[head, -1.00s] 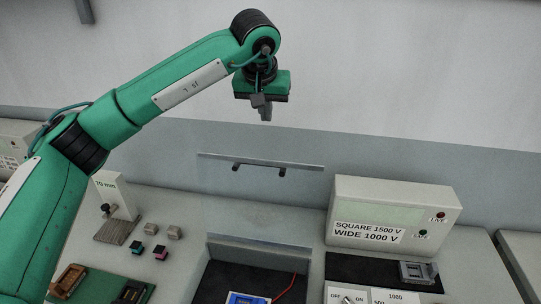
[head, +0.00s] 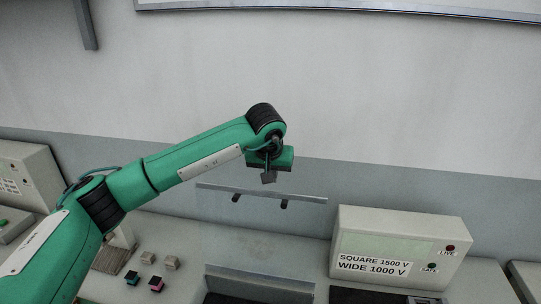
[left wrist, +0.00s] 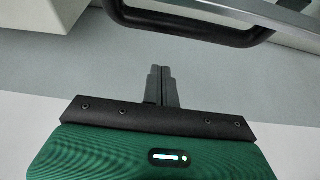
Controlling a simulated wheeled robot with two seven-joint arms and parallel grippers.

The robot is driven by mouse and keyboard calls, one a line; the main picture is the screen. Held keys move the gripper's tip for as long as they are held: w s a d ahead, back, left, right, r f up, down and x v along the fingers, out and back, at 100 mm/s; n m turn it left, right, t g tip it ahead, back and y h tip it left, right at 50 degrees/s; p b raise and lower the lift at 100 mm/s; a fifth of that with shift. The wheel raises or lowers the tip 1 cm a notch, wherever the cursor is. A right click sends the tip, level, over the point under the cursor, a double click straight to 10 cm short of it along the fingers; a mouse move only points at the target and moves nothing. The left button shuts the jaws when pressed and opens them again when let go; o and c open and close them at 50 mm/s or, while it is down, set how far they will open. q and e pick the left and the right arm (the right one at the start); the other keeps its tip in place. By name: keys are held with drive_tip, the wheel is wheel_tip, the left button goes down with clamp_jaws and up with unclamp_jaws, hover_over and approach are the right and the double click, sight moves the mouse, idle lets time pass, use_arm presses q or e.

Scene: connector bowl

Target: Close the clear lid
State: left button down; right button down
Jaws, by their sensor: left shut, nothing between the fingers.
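The clear lid (head: 250,232) stands raised behind the dark bay, with a grey bar (head: 222,187) along its top edge and a dark handle (head: 260,200) on it. The black handle (left wrist: 190,38) and part of the bar (left wrist: 265,14) also show large at the top of the left wrist view. My left gripper (head: 269,179) is just above the bar in the head view. Its fingers (left wrist: 161,70) are shut and empty, apart from the handle in the left wrist view. Whether it is in front of or behind the lid is hard to tell. My right gripper is not in view.
A white box (head: 400,240) labelled SQUARE 1500 V, WIDE 1000 V, with LIVE and SAFE lamps, stands right of the lid. Several small connectors (head: 150,258) lie on the bench to the left. The grey wall (head: 400,175) is close behind.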

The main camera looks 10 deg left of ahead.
use_arm(q)
drive_tip(key=s+p, duration=0.2)
drive_tip(key=s, duration=0.2)
drive_tip(key=shift+s, duration=0.1)
idle(0.3)
